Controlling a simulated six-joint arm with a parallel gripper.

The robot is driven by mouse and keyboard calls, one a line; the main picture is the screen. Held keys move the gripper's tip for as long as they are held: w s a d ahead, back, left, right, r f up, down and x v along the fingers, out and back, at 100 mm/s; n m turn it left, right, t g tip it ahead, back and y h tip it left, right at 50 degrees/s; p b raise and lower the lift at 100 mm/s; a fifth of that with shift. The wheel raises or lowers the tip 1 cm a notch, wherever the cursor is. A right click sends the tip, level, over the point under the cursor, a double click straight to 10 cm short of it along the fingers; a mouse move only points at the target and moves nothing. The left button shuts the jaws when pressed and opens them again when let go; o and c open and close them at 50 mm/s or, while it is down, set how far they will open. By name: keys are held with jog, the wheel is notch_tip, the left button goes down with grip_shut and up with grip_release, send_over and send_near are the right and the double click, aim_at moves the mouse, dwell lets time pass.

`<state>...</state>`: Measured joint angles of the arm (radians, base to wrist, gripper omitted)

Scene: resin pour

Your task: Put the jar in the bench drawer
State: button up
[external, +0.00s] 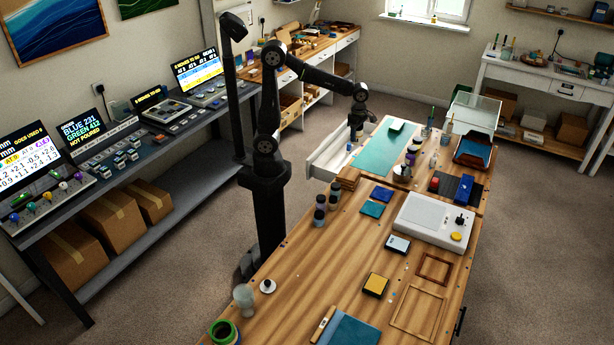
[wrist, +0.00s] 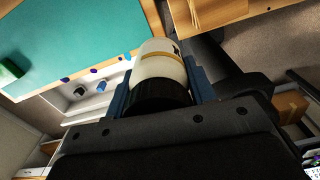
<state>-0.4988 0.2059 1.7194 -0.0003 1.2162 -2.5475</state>
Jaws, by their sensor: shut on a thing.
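My gripper (external: 355,124) is shut on the jar (wrist: 160,68). In the wrist view the jar is pale with a tan band and a black end toward me, between the two bluish fingers (wrist: 160,78). In the external view it is too small and dark to make out clearly. The white bench drawer (external: 326,160) is pulled open at the left side of the bench, and my gripper hangs above its far part.
Several dark-lidded jars (external: 320,210) stand near the bench's left edge. A wooden stack (external: 349,178) sits by the drawer's near end.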

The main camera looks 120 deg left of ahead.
jog(key=s+a+n, duration=0.4)
jog(key=s+a, duration=0.5)
jog(key=s, duration=0.2)
send_over(339, 165)
notch_tip(339, 165, down, 27)
jog(key=shift+a+f, duration=0.1)
jog(key=shift+a, duration=0.05)
jog(key=shift+f, duration=1.95)
jog(key=shift+f, duration=0.1)
jog(key=shift+f, duration=0.1)
jog(key=o, duration=1.1)
notch_tip(339, 165, up, 12)
jog(key=shift+r, duration=0.2)
